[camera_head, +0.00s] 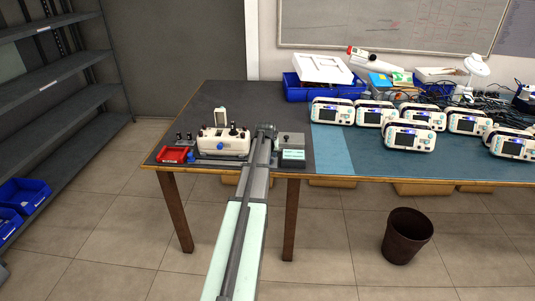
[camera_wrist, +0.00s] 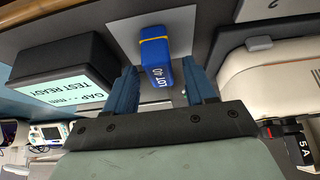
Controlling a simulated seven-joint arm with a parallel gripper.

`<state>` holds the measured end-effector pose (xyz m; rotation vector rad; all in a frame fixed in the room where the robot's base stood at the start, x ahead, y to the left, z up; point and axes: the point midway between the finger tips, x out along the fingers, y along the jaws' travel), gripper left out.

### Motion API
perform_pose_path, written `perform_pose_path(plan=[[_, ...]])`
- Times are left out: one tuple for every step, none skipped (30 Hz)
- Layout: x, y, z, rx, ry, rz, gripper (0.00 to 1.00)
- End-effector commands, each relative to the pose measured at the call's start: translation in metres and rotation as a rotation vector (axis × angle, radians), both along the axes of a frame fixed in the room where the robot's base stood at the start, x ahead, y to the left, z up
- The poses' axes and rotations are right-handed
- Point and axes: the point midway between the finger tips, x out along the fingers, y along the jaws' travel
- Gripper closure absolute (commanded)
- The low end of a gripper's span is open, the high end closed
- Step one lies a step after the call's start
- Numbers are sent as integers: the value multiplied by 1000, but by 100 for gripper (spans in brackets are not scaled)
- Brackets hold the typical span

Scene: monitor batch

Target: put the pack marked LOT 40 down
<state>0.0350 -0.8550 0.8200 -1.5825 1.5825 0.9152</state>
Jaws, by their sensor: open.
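The blue pack marked LOT 40 (camera_wrist: 158,62), with a yellow band near its far end, shows in the wrist view against a pale grey plate (camera_wrist: 186,20). My gripper (camera_wrist: 160,75) is open, with one blue finger on each side of the pack. A gap shows on the right side; on the left I cannot tell whether the finger touches. In the head view my gripper (camera_head: 264,131) is over the left part of the bench, and my arm hides the pack there.
A red tray (camera_head: 173,155) lies at the bench's left edge. Several white monitors (camera_head: 410,135) stand to the right, beyond a blue strip (camera_head: 331,150).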

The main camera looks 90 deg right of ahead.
Motion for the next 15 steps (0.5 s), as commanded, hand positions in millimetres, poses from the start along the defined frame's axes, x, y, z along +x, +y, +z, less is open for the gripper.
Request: perform_pose_path(plan=[[0, 0, 1, 0, 0, 0, 45], [0, 0, 2, 0, 0, 0, 45], [0, 1, 4, -1, 0, 0, 45], [0, 2, 7, -1, 0, 0, 45], [0, 4, 9, -2, 0, 0, 45], [0, 7, 13, -2, 0, 0, 45], [0, 9, 17, -2, 0, 0, 45], [0, 12, 21, -2, 0, 0, 45], [0, 16, 27, -2, 0, 0, 45], [0, 18, 32, -2, 0, 0, 45], [0, 21, 38, -3, 0, 0, 45], [0, 25, 44, -3, 0, 0, 45], [0, 29, 49, -2, 0, 0, 45], [0, 31, 54, -2, 0, 0, 45], [0, 35, 61, -3, 0, 0, 45]])
